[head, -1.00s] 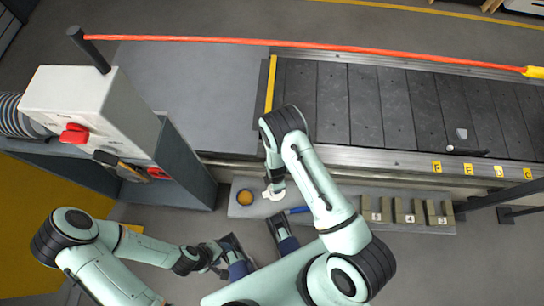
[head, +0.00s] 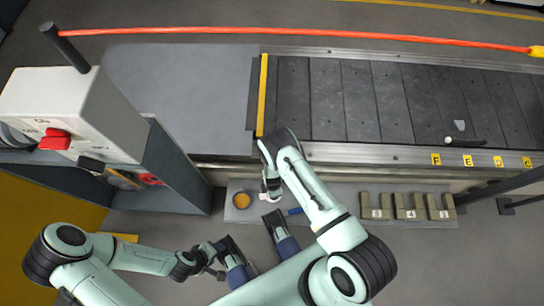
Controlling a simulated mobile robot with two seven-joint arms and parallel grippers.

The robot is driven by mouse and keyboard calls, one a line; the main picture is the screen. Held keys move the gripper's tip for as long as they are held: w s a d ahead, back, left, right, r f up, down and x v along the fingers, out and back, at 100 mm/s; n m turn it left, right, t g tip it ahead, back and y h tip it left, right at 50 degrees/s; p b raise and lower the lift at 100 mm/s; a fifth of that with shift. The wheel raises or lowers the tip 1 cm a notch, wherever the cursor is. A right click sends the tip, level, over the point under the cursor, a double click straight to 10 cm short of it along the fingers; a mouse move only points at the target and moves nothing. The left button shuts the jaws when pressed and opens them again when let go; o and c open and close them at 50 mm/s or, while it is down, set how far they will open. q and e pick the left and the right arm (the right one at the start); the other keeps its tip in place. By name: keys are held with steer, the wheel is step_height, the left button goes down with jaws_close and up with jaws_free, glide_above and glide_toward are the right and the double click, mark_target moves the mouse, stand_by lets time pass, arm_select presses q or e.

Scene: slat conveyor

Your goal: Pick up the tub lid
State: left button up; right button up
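A small round tub (head: 241,200) with orange contents stands open on the low grey ledge in front of the conveyor. A white piece, which looks like the tub lid (head: 264,197), shows just right of the tub, mostly hidden by my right gripper. My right gripper (head: 271,190) points down at the white piece; its fingers are too small and covered to tell whether they hold it. My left gripper (head: 208,257) is low at the left, away from the tub, and its finger opening is not clear.
The slat conveyor (head: 360,100) runs behind the ledge, with an orange cord (head: 300,37) above it. A white control box (head: 50,110) with a red switch stands at the left. A blue item (head: 295,211) and several numbered blocks (head: 410,206) lie on the ledge to the right.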

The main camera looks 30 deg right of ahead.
jaws_close()
steer(key=shift+r, duration=0.1)
stand_by(0.4)
